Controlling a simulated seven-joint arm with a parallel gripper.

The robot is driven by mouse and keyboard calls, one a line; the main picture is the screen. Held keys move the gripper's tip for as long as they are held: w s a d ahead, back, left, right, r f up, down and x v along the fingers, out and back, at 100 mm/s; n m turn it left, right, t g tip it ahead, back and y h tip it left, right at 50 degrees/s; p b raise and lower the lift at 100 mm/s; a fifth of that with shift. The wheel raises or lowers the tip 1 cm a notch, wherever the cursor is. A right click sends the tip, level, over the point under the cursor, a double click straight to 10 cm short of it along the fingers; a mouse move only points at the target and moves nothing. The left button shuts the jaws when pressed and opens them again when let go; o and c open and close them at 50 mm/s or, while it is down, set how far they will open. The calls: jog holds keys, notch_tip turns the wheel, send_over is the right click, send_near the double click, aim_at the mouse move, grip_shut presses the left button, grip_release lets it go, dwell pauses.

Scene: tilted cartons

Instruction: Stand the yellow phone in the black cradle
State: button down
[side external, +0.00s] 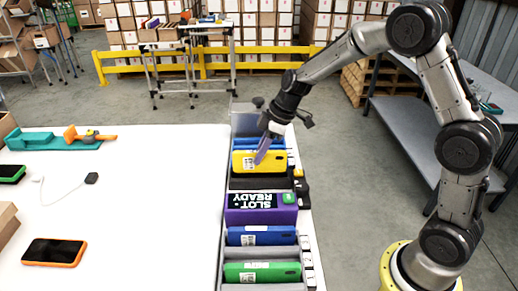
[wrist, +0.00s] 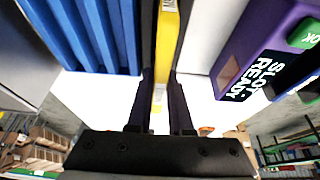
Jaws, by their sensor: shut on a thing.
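The yellow phone (side external: 245,163) is upright with its white-labelled face toward the side camera, in the row of cradles. In the wrist view, the yellow phone (wrist: 168,40) shows edge-on as a narrow strip between dark sides. The black cradle (side external: 258,184) is at the phone's lower edge. Whether the phone's bottom rests fully in it is hidden.
A purple box reading "SLOT READY" (side external: 261,208) stands in front of the black cradle. A blue phone (side external: 262,236) and green phone (side external: 262,272) stand nearer. A blue ribbed holder (side external: 258,142) is behind. An orange-edged phone (side external: 53,252) lies on the white table (side external: 150,220).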

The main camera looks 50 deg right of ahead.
aim_at(255, 172)
jog(key=shift+f, duration=1.45)
jog(key=shift+f, duration=0.35)
dwell(0.5)
jog(key=c, duration=0.8)
grip_release()
jog(key=shift+o, duration=0.2)
jog(key=v, duration=1.4)
notch_tip(255, 172, up, 7)
jog(key=shift+f, duration=0.1)
